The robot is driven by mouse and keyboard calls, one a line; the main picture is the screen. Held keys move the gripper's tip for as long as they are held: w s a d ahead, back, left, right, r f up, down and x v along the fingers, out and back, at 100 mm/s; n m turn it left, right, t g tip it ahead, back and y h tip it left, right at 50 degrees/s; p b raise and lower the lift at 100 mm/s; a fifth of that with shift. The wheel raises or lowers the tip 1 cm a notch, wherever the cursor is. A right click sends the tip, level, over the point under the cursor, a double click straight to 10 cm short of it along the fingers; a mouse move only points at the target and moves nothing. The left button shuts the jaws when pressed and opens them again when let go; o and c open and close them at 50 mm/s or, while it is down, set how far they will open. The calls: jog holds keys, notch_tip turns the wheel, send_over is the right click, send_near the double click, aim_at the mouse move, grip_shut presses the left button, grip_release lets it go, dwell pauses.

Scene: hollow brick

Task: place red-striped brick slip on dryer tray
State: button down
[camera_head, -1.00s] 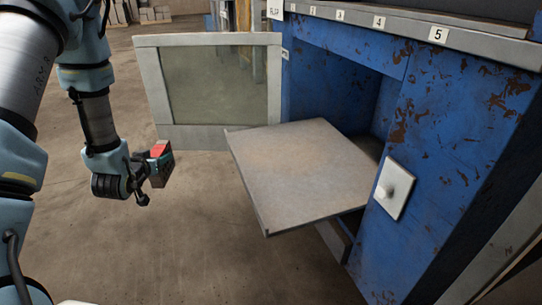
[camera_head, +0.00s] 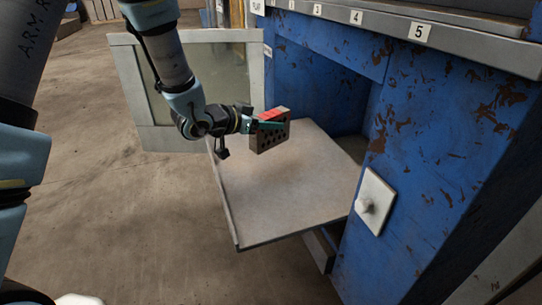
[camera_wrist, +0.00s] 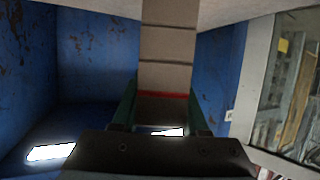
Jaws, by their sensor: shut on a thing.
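The brick slip (camera_head: 268,136) is grey-brown with a row of dark holes on its side and a red mark on top. My gripper (camera_head: 258,124) is shut on it and holds it over the far left part of the dryer tray (camera_head: 280,200). The brick appears above the tray surface, apart from it. In the wrist view the brick (camera_wrist: 168,60) stretches up between the green fingers, with a red stripe near them. The tray is flat, pale, empty and pulled out of the blue dryer.
The blue rusted dryer (camera_head: 430,150) stands right of the tray, with a white knob plate (camera_head: 374,201) on its front. The open glazed door (camera_head: 125,95) stands behind my arm at left. The front of the tray is clear.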

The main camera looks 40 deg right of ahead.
aim_at(269, 146)
notch_tip(269, 146, down, 7)
jog(key=shift+f+b, duration=0.2)
jog(key=shift+b, duration=0.75)
jog(key=shift+f, duration=0.1)
jog(key=shift+c, duration=2.1)
grip_release()
